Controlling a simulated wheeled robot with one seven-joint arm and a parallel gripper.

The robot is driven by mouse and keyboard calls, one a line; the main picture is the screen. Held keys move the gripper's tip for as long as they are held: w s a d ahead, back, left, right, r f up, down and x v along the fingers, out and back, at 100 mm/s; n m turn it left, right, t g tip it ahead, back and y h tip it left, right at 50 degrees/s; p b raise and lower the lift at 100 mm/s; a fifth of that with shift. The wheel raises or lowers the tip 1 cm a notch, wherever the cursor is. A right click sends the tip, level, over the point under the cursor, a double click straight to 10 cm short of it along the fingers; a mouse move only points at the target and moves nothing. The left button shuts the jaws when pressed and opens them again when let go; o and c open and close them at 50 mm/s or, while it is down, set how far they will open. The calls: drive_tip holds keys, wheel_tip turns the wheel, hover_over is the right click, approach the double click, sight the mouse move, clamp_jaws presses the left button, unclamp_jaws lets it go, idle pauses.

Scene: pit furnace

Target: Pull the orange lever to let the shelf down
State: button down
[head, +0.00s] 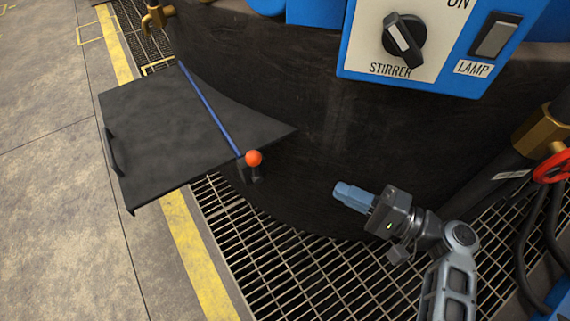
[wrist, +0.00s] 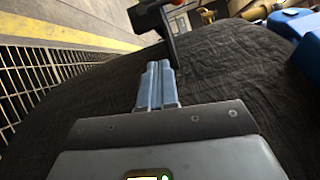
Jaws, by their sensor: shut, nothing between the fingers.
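The orange lever knob (head: 254,158) sits on a dark bracket at the furnace wall, by the near edge of the shelf. The shelf (head: 165,130) is a dark flat panel with a blue strip and a handle on its outer edge, standing out from the wall. My gripper (head: 341,191) is to the right of the lever and lower in the head view, apart from it, with its blue fingers shut and empty. In the wrist view the fingers (wrist: 157,68) point toward the dark bracket, and a small part of the orange knob (wrist: 177,2) shows at the top edge.
The dark curved furnace wall (head: 310,130) runs behind my gripper. A blue control box (head: 440,45) with a stirrer knob and lamp switch is above. Metal grating (head: 285,270) lies below. A red valve wheel (head: 552,168) and pipes are at the right.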

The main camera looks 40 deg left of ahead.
drive_tip(key=shift+w+a+r+n+g+y, duration=0.2)
drive_tip(key=shift+a+r+n+g, duration=0.1)
drive_tip(key=shift+r, duration=0.2)
drive_tip(key=shift+w+a+r+n+g+y, duration=0.15)
drive_tip(key=shift+w+a+r+g, duration=0.15)
drive_tip(key=shift+r, duration=0.2)
drive_tip(key=shift+w+a+r+n+g+y, duration=0.15)
drive_tip(key=shift+a+r+n+g, duration=0.15)
drive_tip(key=shift+r, duration=0.2)
drive_tip(key=shift+b, duration=0.3)
drive_tip(key=b, duration=0.1)
approach(255, 168)
drive_tip(key=w+a+r, duration=0.2)
drive_tip(key=w+a, duration=0.2)
drive_tip(key=shift+s+a+r, duration=0.25)
drive_tip(key=shift+s+a, duration=0.25)
drive_tip(key=shift+s, duration=0.2)
drive_tip(key=shift+s+a+r, duration=0.3)
drive_tip(key=shift+s+a, duration=0.2)
drive_tip(key=shift+s, duration=0.15)
